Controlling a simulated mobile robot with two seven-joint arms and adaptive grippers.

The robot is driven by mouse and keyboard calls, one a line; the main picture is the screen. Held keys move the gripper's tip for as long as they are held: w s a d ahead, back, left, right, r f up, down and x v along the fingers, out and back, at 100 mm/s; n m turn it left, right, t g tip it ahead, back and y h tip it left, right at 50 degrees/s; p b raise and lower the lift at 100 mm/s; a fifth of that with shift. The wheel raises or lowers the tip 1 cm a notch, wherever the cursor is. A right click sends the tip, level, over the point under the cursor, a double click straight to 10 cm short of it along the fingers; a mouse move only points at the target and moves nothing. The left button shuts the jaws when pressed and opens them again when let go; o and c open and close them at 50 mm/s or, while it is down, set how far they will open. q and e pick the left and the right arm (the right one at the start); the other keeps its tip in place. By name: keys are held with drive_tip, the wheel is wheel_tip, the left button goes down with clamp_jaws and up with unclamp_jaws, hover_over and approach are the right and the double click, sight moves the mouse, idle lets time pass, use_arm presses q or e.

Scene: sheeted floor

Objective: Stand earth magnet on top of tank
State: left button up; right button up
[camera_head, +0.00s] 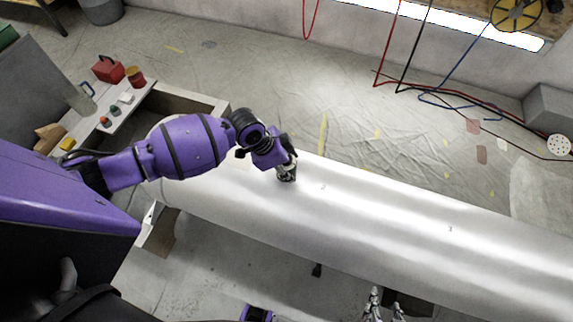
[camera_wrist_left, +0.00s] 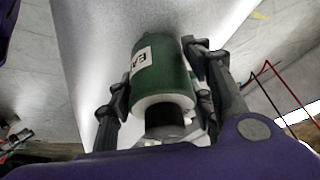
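The tank (camera_head: 400,225) is a long, shiny silver cylinder lying across the head view; its grey surface (camera_wrist_left: 95,55) is behind the fingers in the left wrist view. The earth magnet (camera_wrist_left: 163,72) is a green cylinder with a white label, a pale rim and a dark round end. My left gripper (camera_wrist_left: 160,80) has one finger on each side of it and looks shut on it. In the head view the left gripper (camera_head: 286,168) is at the tank's upper side; whether the magnet touches the tank is hard to tell. My right gripper (camera_head: 385,303) is open, empty, at the bottom edge.
A narrow bench (camera_head: 108,120) at left holds a red box (camera_head: 108,69), a red can (camera_head: 135,76) and small items. Red, black and blue cables (camera_head: 440,92) lie at the upper right. The tank's top right of the left gripper is clear.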

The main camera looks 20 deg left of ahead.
use_arm(q)
drive_tip(key=o, duration=0.4)
drive_tip(key=shift+r, duration=0.3)
drive_tip(key=p+v, duration=0.1)
drive_tip(key=v, duration=1.1)
